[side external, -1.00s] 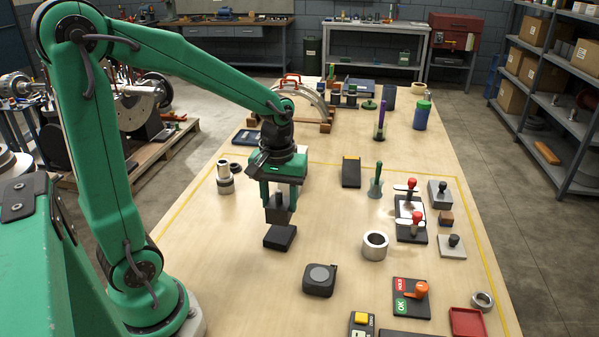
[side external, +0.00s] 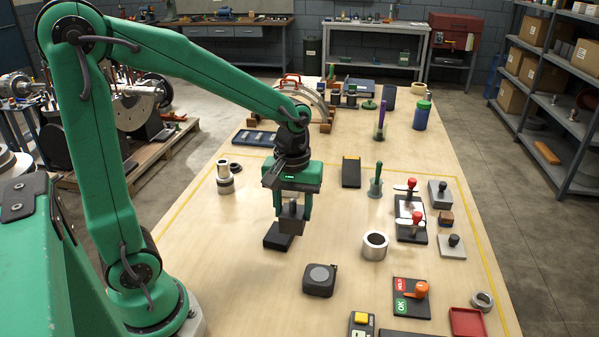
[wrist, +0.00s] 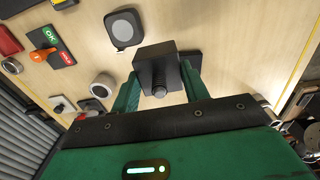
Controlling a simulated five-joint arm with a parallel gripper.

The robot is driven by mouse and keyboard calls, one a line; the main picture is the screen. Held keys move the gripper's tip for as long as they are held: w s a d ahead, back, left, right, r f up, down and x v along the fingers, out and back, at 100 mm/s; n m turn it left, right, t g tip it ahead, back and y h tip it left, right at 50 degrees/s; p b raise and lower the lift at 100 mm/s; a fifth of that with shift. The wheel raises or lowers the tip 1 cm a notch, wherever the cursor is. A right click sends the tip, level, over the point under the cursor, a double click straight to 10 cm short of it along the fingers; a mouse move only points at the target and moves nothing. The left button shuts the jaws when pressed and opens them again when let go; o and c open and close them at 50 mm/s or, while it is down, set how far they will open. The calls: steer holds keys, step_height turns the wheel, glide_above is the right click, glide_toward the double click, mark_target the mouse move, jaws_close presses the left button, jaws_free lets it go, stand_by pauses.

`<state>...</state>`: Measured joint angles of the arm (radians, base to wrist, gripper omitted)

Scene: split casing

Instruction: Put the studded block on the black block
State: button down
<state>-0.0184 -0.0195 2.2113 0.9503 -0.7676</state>
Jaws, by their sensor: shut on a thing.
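The studded block (side external: 291,222) is a dark grey block with a threaded stud on its upper side. My gripper (side external: 292,206) is shut on it and holds it upright. The held block also shows in the wrist view (wrist: 158,66), with its stud facing the camera between the fingers. The black block (side external: 275,238) lies flat on the table, low and dark. In the side view the held block overlaps its right part. In the wrist view a dark edge of the black block (wrist: 191,59) shows beside the held block. The gap between the two blocks is hard to judge.
A dark tape measure (side external: 320,280) lies in front. A metal ring (side external: 375,246) stands to the right. A metal cylinder stack (side external: 225,178) is to the left. Toggle clamps (side external: 411,216) are further right. Bare table lies between the black block and the ring.

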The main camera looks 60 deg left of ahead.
steer(key=a+f, duration=0.2)
steer(key=a, duration=0.1)
steer(key=w+a+f, duration=0.1)
steer(key=a+f, duration=0.1)
steer(key=a, duration=0.1)
steer(key=w+a+f, duration=0.1)
steer(key=a+f, duration=0.1)
steer(key=a, duration=0.2)
steer(key=shift+w, duration=0.25)
steer(key=shift+f, duration=0.15)
steer(key=shift+f, duration=1.9)
steer(key=shift+f, duration=0.1)
steer(key=c, duration=0.7)
jaws_free()
steer(key=shift+f, duration=0.1)
step_height(320, 180, up, 12)
steer(key=shift+r, duration=0.2)
steer(key=shift+s, duration=0.1)
